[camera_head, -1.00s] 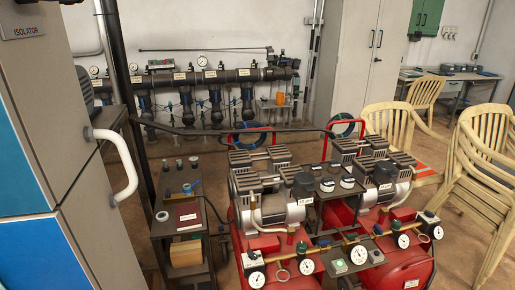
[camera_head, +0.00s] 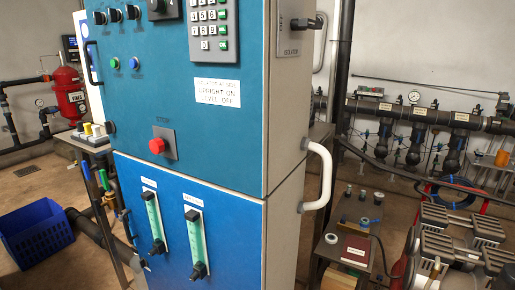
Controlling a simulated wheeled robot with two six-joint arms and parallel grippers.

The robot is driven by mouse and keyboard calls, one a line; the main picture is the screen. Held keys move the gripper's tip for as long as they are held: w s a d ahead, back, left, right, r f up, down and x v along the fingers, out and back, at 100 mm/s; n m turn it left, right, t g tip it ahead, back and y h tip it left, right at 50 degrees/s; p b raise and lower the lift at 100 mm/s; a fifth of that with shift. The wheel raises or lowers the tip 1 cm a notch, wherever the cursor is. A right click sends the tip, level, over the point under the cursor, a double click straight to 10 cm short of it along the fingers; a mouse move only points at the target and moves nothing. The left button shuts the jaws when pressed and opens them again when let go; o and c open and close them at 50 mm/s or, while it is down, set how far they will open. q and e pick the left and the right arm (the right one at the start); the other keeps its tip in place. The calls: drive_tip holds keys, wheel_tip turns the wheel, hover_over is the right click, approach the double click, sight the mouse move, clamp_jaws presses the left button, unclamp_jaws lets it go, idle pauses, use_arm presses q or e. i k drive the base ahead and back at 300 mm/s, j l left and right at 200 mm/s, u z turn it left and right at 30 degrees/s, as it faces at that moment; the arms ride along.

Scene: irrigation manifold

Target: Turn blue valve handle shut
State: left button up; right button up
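The irrigation manifold (camera_head: 440,117), a dark horizontal pipe with several downward branches, runs along the back wall at the right. Small blue valve handles (camera_head: 367,134) show below it between the branches. They are too small to tell open from shut, and I cannot tell which one the task means. A small blue part (camera_head: 370,222) also lies on the low dark cart in front of the manifold. Neither of my grippers is in view.
A large blue-and-grey control cabinet (camera_head: 235,130) with a white side handle (camera_head: 320,177) fills the middle foreground. Compressors (camera_head: 450,245) stand at the lower right. A blue crate (camera_head: 38,232) sits on the floor at left. A red tank (camera_head: 69,95) stands behind. Floor shows at left.

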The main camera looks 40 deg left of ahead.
sight(86, 170)
drive_tip(key=u, duration=1.15)
